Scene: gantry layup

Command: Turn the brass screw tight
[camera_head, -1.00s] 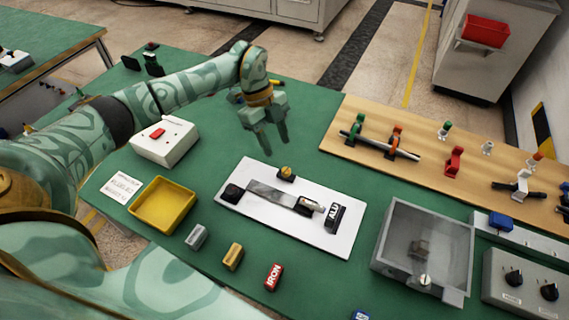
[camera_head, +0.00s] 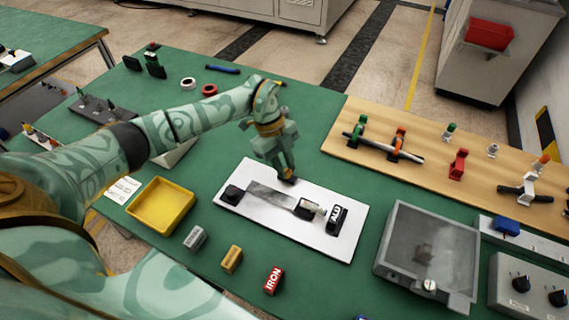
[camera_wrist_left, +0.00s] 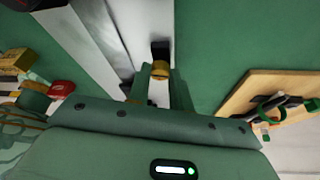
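The brass screw (camera_wrist_left: 160,71) shows in the left wrist view between the two fingertips of my left gripper, with a black block behind it. In the head view my left gripper (camera_head: 286,174) points down at the screw's place on the white board (camera_head: 335,247), at its far edge, and its fingers mostly hide the screw. The fingers are on either side of the screw; I cannot tell whether they press on it. A metal strip (camera_head: 272,195) lies along the board, between a black block (camera_head: 232,194) and a black piece marked ALU (camera_head: 337,218). My right gripper is not in view.
Near the board are a yellow tray (camera_head: 161,228), a grey block (camera_head: 195,238), a brass-coloured block (camera_head: 232,258) and a red IRON block (camera_head: 273,280). A grey box with a clear lid (camera_head: 408,210) stands right, and a wooden board (camera_head: 340,141) with clamps lies behind.

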